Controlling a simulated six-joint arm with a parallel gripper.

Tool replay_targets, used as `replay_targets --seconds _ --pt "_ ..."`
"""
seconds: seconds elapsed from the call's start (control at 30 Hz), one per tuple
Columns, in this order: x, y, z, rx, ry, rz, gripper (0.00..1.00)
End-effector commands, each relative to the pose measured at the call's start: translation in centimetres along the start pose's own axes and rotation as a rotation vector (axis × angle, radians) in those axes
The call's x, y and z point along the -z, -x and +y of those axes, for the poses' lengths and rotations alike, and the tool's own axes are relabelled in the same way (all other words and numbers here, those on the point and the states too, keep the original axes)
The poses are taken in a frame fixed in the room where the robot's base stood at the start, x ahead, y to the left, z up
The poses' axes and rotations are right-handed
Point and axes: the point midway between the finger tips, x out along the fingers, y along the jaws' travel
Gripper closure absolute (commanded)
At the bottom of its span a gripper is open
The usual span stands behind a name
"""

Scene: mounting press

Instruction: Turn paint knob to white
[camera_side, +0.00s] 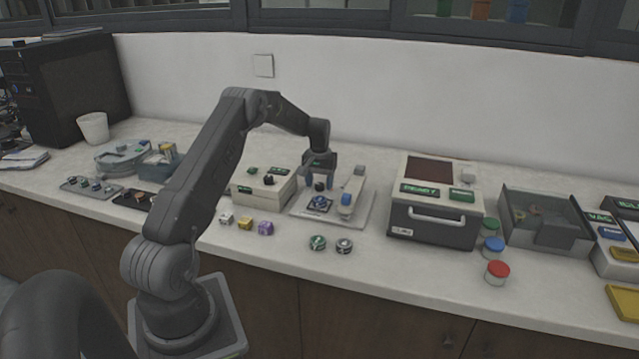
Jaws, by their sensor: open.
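My gripper (319,182) points down with its jaws open, over a small press-like fixture (358,208) on a pale base plate. A small dark round part shows between or just behind the fingers; I cannot tell whether they touch it. A blue-and-dark piece (319,203) sits on the plate below the gripper. Left of the gripper is a cream box (255,193) with a dark round knob (268,180) and small green labels on top. I cannot tell which knob is the paint knob, and no label or setting for white is readable.
White, yellow and purple cubes (265,228) and two round discs (318,242) lie in front. A cream machine (433,203) with a handle stands right, beside green, blue and red-lidded jars (496,273).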

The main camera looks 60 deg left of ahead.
Motion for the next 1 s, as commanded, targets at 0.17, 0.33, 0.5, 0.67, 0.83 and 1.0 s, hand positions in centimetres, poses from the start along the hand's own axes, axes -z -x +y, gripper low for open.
replay_targets --seconds 0.17,0.33,0.5,0.67,0.83,1.0 --pt "0.0 -0.44 0.0 0.0 0.0 0.001 0.43" --pt "0.0 -0.42 0.0 0.0 0.0 0.0 0.43" --pt "-0.01 -0.4 0.0 0.0 0.0 0.0 0.6" --pt "0.0 -0.38 0.0 0.0 0.0 0.0 0.75" --pt "0.0 -0.37 -0.01 0.0 0.0 0.001 0.91" --pt "0.01 -0.36 -0.02 0.0 -0.006 0.0 0.92"
